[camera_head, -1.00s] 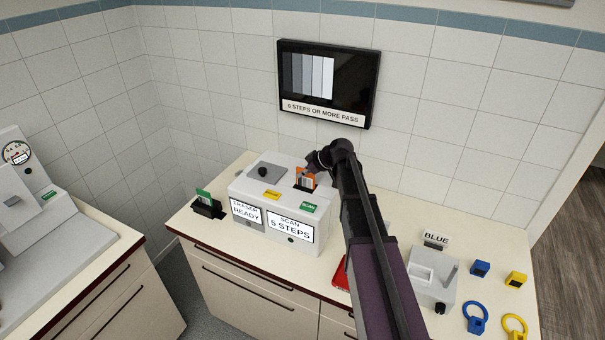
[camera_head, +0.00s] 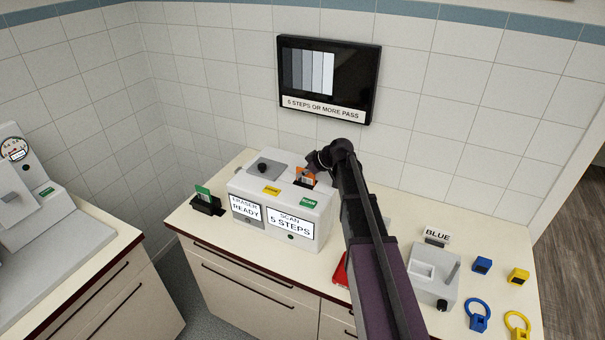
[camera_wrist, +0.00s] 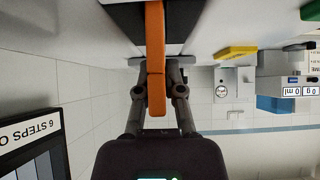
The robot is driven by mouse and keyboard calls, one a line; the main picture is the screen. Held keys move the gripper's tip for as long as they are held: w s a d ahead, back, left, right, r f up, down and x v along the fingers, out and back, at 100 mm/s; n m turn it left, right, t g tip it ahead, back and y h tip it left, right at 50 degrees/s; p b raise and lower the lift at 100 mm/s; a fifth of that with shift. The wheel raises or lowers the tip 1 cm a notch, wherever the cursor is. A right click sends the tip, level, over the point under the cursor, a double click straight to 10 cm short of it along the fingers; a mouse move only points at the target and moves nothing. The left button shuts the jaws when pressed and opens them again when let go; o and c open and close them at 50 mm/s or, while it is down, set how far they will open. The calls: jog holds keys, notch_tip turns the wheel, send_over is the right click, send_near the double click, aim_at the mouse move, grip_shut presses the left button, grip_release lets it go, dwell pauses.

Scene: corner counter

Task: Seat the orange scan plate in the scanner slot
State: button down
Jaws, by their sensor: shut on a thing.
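The orange scan plate (camera_head: 305,176) stands upright at the slot on top of the white scanner (camera_head: 300,214). Its lower part is inside the slot or hidden by it; I cannot tell whether it is fully down. In the wrist view the orange plate (camera_wrist: 155,60) runs edge-on between my fingers into the dark slot opening. My gripper (camera_wrist: 158,92) is shut on the plate. In the head view my gripper (camera_head: 314,166) is at the plate's upper right, partly hidden by my arm.
The scanner's screens read "ERASER READY" and "SCAN 5 STEPS". A green plate (camera_head: 203,193) stands in a black holder (camera_head: 207,206) to the left. A wall monitor (camera_head: 328,78) hangs behind. A red item (camera_head: 341,271) and a grey-white station (camera_head: 434,272) lie right, with blue and yellow tags.

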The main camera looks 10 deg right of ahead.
jog(key=shift+f+b, duration=0.65)
jog(key=shift+f, duration=0.05)
jog(key=c, duration=0.7)
grip_release()
jog(key=shift+r, duration=0.2)
notch_tip(320, 180, up, 13)
jog(key=p, duration=1.3)
jog(key=shift+f, duration=0.1)
jog(key=s+m, duration=0.1)
jog(key=s, duration=0.4)
jog(key=s+f+m+t+h+b, duration=0.1)
jog(key=s+m, duration=0.1)
jog(key=s, duration=0.3)
jog(key=s+f+m+t+h+b, duration=0.1)
jog(key=s, duration=0.4)
jog(key=shift+s+d+f, duration=0.15)
jog(key=shift+s+d, duration=0.1)
jog(key=shift+s, duration=0.1)
jog(key=shift+m+h, duration=0.3)
